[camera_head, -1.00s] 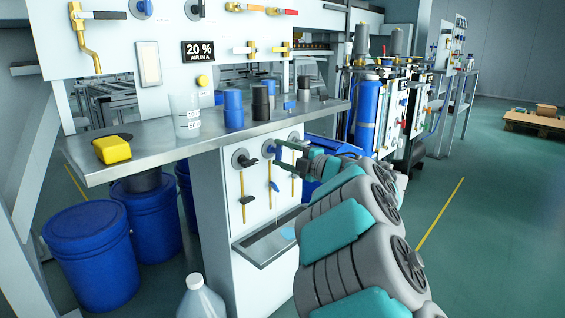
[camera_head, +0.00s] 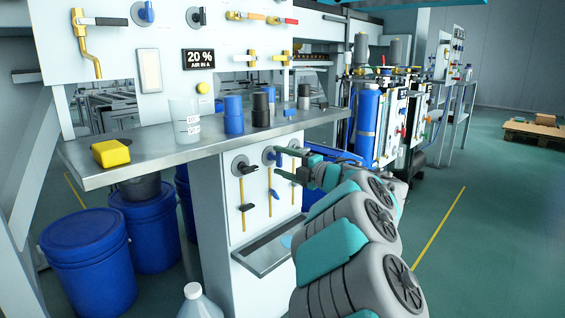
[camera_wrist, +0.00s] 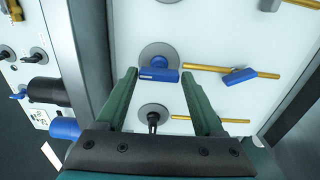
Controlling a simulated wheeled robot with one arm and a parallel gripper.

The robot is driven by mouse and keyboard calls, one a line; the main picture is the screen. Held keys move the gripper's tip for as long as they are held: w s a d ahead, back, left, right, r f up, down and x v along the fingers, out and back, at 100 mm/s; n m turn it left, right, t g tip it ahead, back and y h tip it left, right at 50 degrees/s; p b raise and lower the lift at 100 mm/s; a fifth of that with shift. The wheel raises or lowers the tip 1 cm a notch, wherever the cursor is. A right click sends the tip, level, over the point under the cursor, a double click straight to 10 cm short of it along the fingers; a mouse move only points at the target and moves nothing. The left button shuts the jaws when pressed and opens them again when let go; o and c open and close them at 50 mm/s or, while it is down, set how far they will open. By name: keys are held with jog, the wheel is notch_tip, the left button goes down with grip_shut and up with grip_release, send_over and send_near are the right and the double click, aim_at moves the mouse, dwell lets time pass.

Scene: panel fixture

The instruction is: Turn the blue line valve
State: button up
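A blue valve handle (camera_wrist: 158,75) sits on a round grey plate on the white panel in the wrist view. It lies about in line with the yellow rod beside it. In the head view the handle (camera_head: 278,159) is partly hidden by my gripper. My gripper (camera_wrist: 158,76) is open, its two green fingers on either side of the handle as seen from the wrist. I cannot tell whether they touch it. In the head view my gripper (camera_head: 277,160) is at the panel, just right of the valve.
A black-handled valve (camera_head: 245,168) is left of the blue one. A smaller blue handle (camera_wrist: 238,76) sits on the yellow rod. A metal shelf (camera_head: 150,158) juts out above, with cups and a yellow block (camera_head: 111,153). A drip tray (camera_head: 262,262) is below.

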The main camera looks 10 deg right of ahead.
jog(key=shift+o, duration=1.4)
jog(key=shift+r, duration=0.1)
jog(key=v, duration=0.8)
jog(key=shift+p, duration=0.45)
jog(key=shift+w, duration=0.15)
